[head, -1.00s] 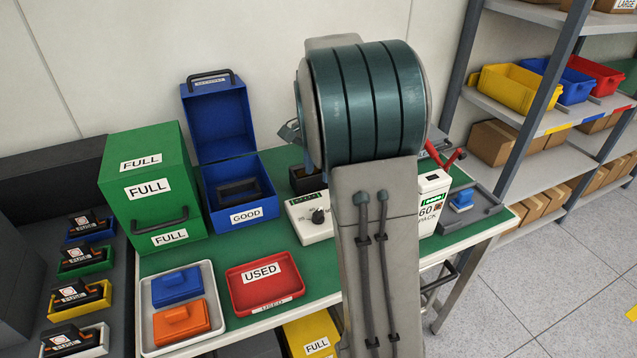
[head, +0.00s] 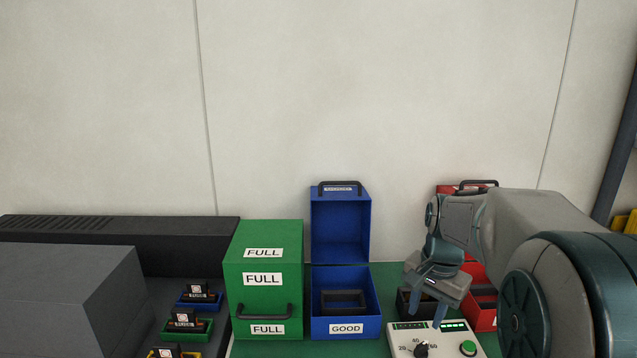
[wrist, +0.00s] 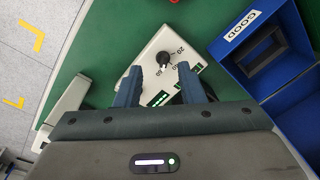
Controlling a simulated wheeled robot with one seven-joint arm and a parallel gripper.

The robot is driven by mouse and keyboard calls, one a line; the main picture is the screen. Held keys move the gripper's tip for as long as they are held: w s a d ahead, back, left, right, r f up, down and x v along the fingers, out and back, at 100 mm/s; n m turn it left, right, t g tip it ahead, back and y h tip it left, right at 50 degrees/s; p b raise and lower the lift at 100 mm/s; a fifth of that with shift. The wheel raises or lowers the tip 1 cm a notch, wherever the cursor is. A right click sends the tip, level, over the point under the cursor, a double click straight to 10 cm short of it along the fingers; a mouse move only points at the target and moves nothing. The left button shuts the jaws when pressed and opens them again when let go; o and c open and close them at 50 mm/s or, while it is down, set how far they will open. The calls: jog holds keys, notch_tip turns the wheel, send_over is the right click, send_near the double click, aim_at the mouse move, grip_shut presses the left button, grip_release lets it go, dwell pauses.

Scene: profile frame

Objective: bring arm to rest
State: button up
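My arm reaches in from the right in the head view. My gripper (head: 430,305) hangs over the bench, above the white control box (head: 432,340) with a black knob, green lights and a green button. In the wrist view my gripper (wrist: 160,85) has its two blue fingers well apart with nothing held between them. The control box (wrist: 163,62) shows beyond the fingertips, but I cannot tell the exact height above it.
A closed green box marked FULL (head: 268,262) and an open blue box marked GOOD (head: 346,328) stand left of my gripper. A red box (head: 482,310) is behind it. Dark machinery (head: 110,240) fills the left. The wall space above is clear.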

jog(key=s+a+f+n+t, duration=0.1)
jog(key=s+a+n, duration=0.2)
jog(key=s, duration=0.5)
jog(key=s+a+f+n+t, duration=0.1)
jog(key=s+a+n, duration=0.3)
jog(key=s, duration=0.4)
jog(key=shift+s+n, duration=0.3)
jog(key=shift+n, duration=0.6)
